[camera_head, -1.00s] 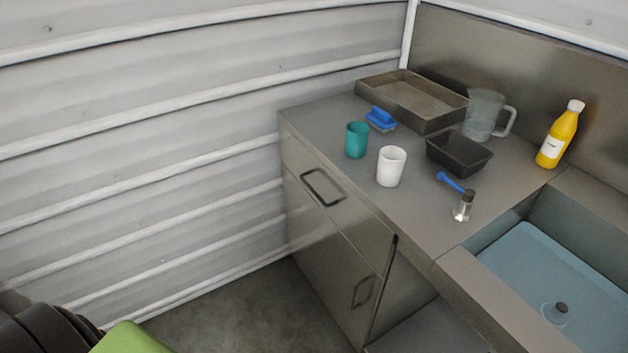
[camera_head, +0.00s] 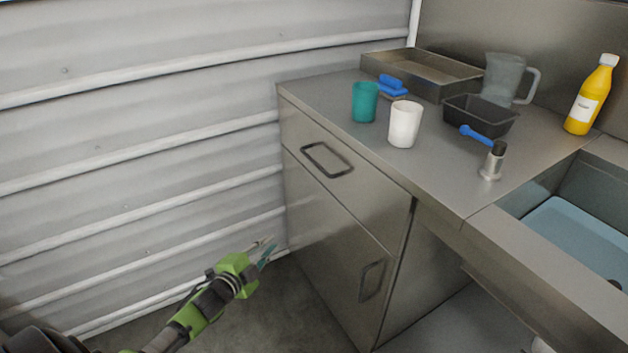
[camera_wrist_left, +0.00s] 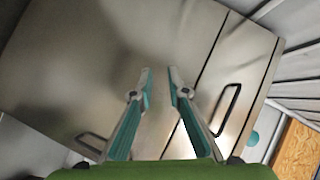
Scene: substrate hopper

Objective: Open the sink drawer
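The sink drawer (camera_head: 345,185) is the upper front panel of the steel cabinet, and it is shut. Its dark loop handle (camera_head: 327,160) shows on the panel, and the handle also shows in the left wrist view (camera_wrist_left: 226,108). My left gripper (camera_head: 266,248) is left of the cabinet front, lower than the drawer handle and apart from it. In the left wrist view its two teal-lined fingers (camera_wrist_left: 160,80) are spread with nothing between them. My right gripper is in neither view.
Below the drawer is a cabinet door (camera_head: 335,250) with its own handle (camera_head: 371,280). On the counter stand a teal cup (camera_head: 364,102), a white cup (camera_head: 404,125) and a black bin (camera_head: 480,118). The sink (camera_head: 570,230) is at right. A corrugated wall (camera_head: 140,130) closes the left side.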

